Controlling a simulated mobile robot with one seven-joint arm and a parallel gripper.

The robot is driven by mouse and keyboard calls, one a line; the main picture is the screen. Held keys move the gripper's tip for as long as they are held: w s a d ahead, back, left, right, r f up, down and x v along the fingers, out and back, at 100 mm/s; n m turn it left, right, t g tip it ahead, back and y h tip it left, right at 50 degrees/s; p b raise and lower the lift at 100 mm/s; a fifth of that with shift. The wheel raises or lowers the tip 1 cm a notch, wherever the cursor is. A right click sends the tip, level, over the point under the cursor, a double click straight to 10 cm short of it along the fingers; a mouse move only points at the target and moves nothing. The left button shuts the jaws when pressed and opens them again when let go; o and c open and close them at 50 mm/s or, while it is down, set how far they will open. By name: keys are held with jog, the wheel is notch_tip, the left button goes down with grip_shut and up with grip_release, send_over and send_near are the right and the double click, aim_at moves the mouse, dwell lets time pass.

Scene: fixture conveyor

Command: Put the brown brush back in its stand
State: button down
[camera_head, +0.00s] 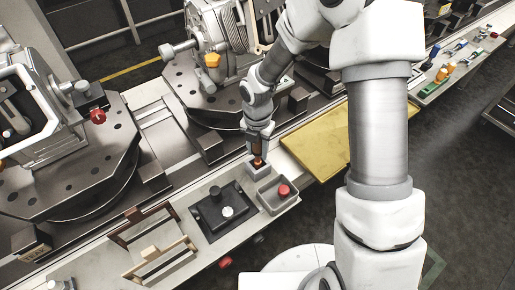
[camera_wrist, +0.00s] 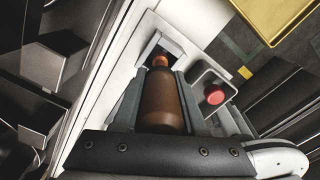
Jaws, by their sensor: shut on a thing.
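The brown brush (camera_wrist: 160,105) is between the two fingers of my gripper (camera_wrist: 160,112), which is shut on its handle. The brush points away from the wrist camera, and its narrower orange-brown end reaches the opening of a small grey square stand (camera_wrist: 172,47). In the head view my gripper (camera_head: 258,150) points down over the grey stand (camera_head: 251,169), with a bit of the brown brush (camera_head: 257,162) showing at the stand's top. How deep the brush sits in the stand, and whether it touches the bottom, I cannot tell.
A grey tray (camera_head: 267,205) with a red-topped thing (camera_head: 284,190) stands close beside the stand. A black plate with knobs (camera_head: 208,222), a wooden frame (camera_head: 135,218) and a yellow board (camera_head: 316,148) are nearby. Large metal fixtures (camera_head: 70,180) line the conveyor behind.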

jog(key=shift+f+b, duration=0.9)
jog(key=shift+f, duration=0.55)
jog(key=shift+c, duration=1.9)
grip_release()
